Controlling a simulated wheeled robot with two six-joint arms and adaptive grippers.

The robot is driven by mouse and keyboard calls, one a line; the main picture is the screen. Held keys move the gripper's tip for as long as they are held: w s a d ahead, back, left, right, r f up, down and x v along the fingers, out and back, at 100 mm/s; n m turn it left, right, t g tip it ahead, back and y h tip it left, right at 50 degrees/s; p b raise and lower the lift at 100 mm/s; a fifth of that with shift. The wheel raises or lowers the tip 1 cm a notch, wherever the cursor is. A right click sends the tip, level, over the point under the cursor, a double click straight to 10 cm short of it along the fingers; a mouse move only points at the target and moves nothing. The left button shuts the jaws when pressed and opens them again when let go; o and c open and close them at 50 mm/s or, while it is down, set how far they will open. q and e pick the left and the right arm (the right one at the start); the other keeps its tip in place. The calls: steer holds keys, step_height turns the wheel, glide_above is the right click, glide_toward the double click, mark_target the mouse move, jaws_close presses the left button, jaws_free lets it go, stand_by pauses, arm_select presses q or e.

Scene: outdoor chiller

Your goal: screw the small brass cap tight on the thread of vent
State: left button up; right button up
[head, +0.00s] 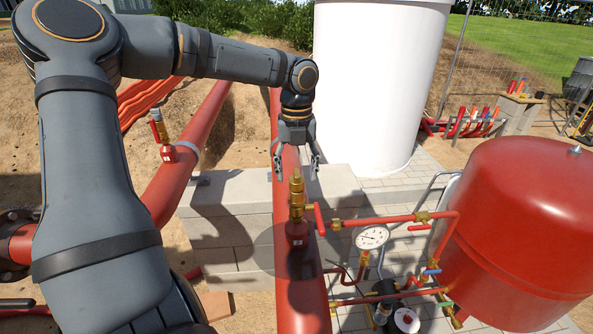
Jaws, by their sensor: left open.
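The brass vent (297,195) stands upright on a red fitting on the middle red pipe (288,120). Its top narrows to a small brass tip; at this size I cannot tell whether that is the small brass cap or bare thread. My left gripper (297,173) points down over the vent. Its two fingers are spread, one on each side of the vent's top. I cannot tell whether either finger touches it; nothing else shows between them. My right gripper is not in the picture.
A pressure gauge (371,237) and thin red pipes branch off right of the vent. A large red tank (522,235) stands at the right and a white tank (378,80) behind. Another red pipe (190,150) with a brass valve (161,130) runs at the left. Grey blocks (225,225) lie below.

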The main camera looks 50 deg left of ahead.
mark_target(297, 172)
arm_select(q)
step_height(297, 172, up, 12)
stand_by(0.8)
step_height(297, 172, down, 12)
steer(key=shift+f, duration=0.1)
steer(key=shift+w+a+n, duration=0.1)
steer(key=shift+n, duration=0.8)
steer(key=shift+r+n, duration=0.2)
steer(key=shift+n, duration=0.8)
